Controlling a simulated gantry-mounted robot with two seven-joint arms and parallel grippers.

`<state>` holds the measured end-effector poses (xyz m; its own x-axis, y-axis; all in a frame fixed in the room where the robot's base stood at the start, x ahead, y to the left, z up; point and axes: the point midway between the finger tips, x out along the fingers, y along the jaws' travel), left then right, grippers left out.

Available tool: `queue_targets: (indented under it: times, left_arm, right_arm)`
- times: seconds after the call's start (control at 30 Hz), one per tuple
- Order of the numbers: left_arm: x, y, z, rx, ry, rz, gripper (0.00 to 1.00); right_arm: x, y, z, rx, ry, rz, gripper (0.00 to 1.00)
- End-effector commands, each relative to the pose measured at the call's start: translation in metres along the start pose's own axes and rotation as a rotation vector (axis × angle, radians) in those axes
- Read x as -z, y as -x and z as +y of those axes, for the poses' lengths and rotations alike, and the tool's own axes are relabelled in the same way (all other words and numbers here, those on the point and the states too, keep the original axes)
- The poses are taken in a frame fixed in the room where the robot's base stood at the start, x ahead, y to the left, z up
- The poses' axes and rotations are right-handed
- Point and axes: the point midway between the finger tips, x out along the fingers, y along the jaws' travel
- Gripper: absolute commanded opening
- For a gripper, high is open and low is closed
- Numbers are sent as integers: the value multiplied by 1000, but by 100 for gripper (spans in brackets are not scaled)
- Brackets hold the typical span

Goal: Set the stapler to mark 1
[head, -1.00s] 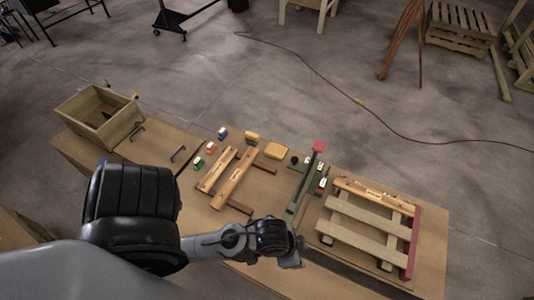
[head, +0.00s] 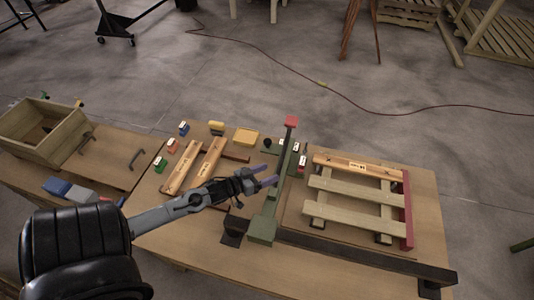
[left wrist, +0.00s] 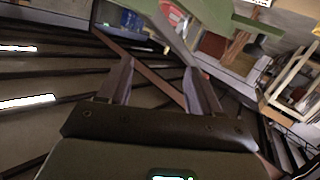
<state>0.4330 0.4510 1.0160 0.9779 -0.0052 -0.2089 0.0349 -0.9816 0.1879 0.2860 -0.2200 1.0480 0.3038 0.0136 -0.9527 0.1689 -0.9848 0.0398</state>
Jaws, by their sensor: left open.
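A long green bar with a red end (head: 268,208) rises from a green block on the table in the head view; I take it to be the stapler, but cannot be sure. My left gripper (head: 269,176) is open and empty, with its fingertips close to the left side of the bar. I cannot tell whether they touch it. In the left wrist view, the two fingers (left wrist: 158,80) are spread, with a green part (left wrist: 225,14) beyond them. I cannot read a mark 1. My right gripper is not in view.
A slatted wooden pallet (head: 345,192) lies right of the bar. Wooden beams (head: 207,165), small coloured blocks (head: 171,146) and a yellow block (head: 246,137) lie left of it. An open wooden box (head: 44,132) stands far left. A dark rail (head: 360,257) runs along the front.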

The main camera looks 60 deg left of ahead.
Motion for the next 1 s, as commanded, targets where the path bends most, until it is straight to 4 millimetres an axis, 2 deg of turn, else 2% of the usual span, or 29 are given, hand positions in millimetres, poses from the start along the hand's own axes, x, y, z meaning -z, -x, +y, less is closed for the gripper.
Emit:
queue_targets:
  times: [0.03,0.1,0.2,0.3,0.4,0.6,0.77,1.0]
  left_arm:
    - [-25,-8,-34,-11,-22,35,64]
    - [-30,-11,-69,-29,-44,83,64]
    - [-34,-14,-112,-48,-81,134,64]
    - [-35,-17,-144,-60,-118,168,64]
    - [-36,-19,-166,-63,-148,187,64]
    - [-33,-24,-187,-61,-188,203,64]
    - [-29,-31,-191,-61,-197,208,64]
    - [-22,-61,-188,-61,-199,210,64]
  right_arm:
    - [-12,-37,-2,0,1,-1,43]
    - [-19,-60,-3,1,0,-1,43]
    - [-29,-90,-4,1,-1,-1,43]
    - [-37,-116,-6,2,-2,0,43]
    - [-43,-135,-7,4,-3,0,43]
    - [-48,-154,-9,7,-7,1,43]
    - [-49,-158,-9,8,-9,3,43]
    - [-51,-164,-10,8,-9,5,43]
